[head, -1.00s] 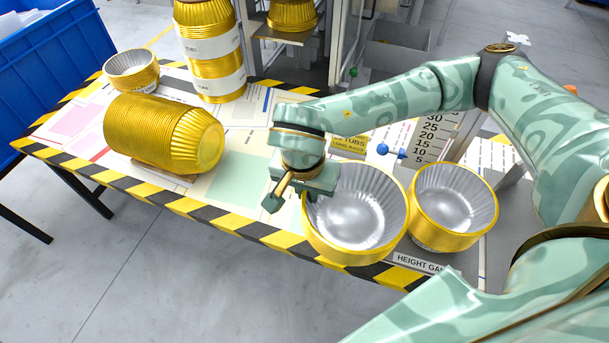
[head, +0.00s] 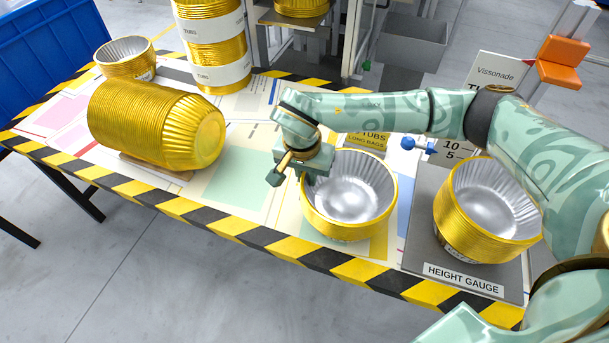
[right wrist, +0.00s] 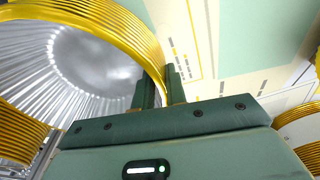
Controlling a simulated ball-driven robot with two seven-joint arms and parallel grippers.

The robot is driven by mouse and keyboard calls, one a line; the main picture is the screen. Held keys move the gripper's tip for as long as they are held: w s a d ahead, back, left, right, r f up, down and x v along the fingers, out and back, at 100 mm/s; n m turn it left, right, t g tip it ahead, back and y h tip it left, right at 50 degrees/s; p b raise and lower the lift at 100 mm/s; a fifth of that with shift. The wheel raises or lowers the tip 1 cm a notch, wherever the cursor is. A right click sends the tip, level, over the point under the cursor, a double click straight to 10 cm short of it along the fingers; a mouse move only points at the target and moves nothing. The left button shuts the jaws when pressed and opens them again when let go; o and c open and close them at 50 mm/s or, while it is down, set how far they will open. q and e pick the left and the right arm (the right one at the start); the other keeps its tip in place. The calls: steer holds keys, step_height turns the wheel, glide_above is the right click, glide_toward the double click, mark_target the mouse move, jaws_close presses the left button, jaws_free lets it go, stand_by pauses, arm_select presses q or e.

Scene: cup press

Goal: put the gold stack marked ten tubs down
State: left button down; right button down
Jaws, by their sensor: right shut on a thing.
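A gold stack of tubs (head: 385,205) with a bright silver inside is held upright at its left rim by my right gripper (head: 300,172). In the right wrist view, the fingers (right wrist: 160,92) are shut on the wall of this stack (right wrist: 130,22). It is over the front middle of the table (head: 268,225); I cannot tell whether its base touches. No ten mark is readable on it. My left gripper is not in view.
Another gold stack (head: 460,222) stands on the height gauge (head: 420,235) at right. A long gold stack (head: 150,125) lies on its side at left. A small stack (head: 125,62) and a tall banded stack (head: 212,50) stand behind. A green patch (head: 235,180) is bare.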

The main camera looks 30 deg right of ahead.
steer(key=shift+s+r, duration=0.1)
steer(key=shift+r, duration=0.05)
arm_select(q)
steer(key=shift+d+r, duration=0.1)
arm_select(e)
steer(key=c, duration=1.4)
jaws_free()
steer(key=shift+c, duration=0.2)
